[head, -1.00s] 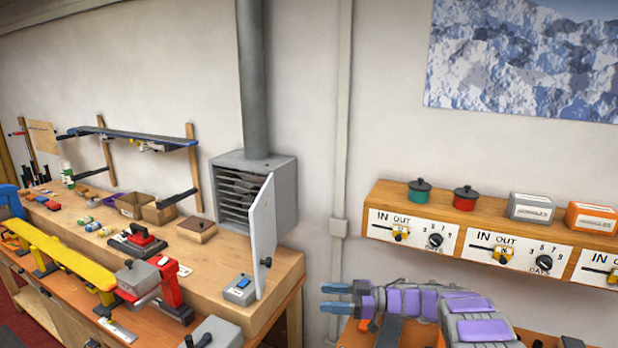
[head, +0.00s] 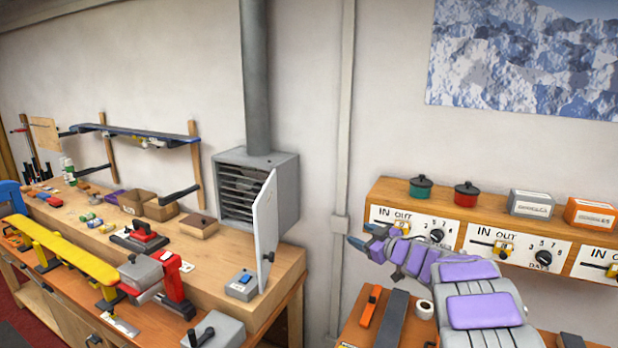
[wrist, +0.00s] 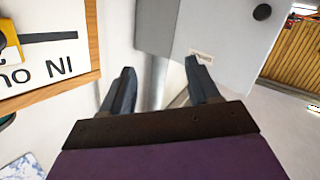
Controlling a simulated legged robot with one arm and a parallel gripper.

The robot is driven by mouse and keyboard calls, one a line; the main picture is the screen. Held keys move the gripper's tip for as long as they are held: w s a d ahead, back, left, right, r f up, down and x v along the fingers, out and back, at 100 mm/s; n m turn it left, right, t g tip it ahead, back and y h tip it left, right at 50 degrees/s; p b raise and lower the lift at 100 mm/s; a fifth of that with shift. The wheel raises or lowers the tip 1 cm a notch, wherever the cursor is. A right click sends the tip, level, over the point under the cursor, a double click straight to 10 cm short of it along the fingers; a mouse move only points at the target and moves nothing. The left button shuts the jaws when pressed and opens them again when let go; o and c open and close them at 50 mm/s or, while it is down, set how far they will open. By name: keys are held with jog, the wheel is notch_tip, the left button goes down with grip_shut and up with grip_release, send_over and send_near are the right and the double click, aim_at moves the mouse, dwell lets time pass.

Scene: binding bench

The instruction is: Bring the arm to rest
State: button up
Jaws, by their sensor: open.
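My gripper (head: 366,238) is raised in front of the left end of the wooden IN/OUT shelf, pointing left. Its dark blue fingers are apart and nothing is between them. In the wrist view my gripper (wrist: 160,72) also shows open and empty, with wall and a grey pipe beyond the gap. My purple-padded arm reaches up from the lower right of the head view, over an orange-brown bench top (head: 352,328).
The IN/OUT shelf (head: 455,211) bears a green pot (head: 421,187), a red pot (head: 466,195) and boxes. A grey cabinet (head: 285,205) with its door (head: 265,235) open stands on the left bench (head: 215,262). Orange and dark tools and a white roll (head: 425,309) lie below my arm.

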jog(key=s+d+r+m+t+h, duration=0.1)
jog(key=s+d+r+m+h, duration=0.2)
jog(key=d+h, duration=0.25)
jog(key=s+d+r+m+h, duration=0.3)
jog(key=d+h, duration=0.1)
jog(key=d, duration=0.3)
jog(key=s+d+f+m+g+h+b, duration=0.1)
jog(key=s+m+g+h, duration=0.1)
jog(key=s, duration=0.3)
jog(key=s+d+f+m+g+h, duration=0.1)
jog(key=s+m+h, duration=0.1)
jog(key=s, duration=0.4)
jog(key=s+a+f+g+y, duration=0.1)
jog(key=s+a+f+g, duration=0.3)
jog(key=s, duration=1.1)
jog(key=s+a+f+g+y, duration=0.2)
jog(key=s+a+f+g, duration=0.2)
jog(key=s, duration=1.1)
jog(key=s+a+f+g+y+b, duration=0.1)
jog(key=s+a+f+g, duration=0.4)
jog(key=s, duration=0.9)
jog(key=shift+s+a+f+y, duration=0.35)
jog(key=shift+s+a, duration=0.05)
jog(key=shift+a, duration=0.75)
jog(key=shift+d, duration=0.2)
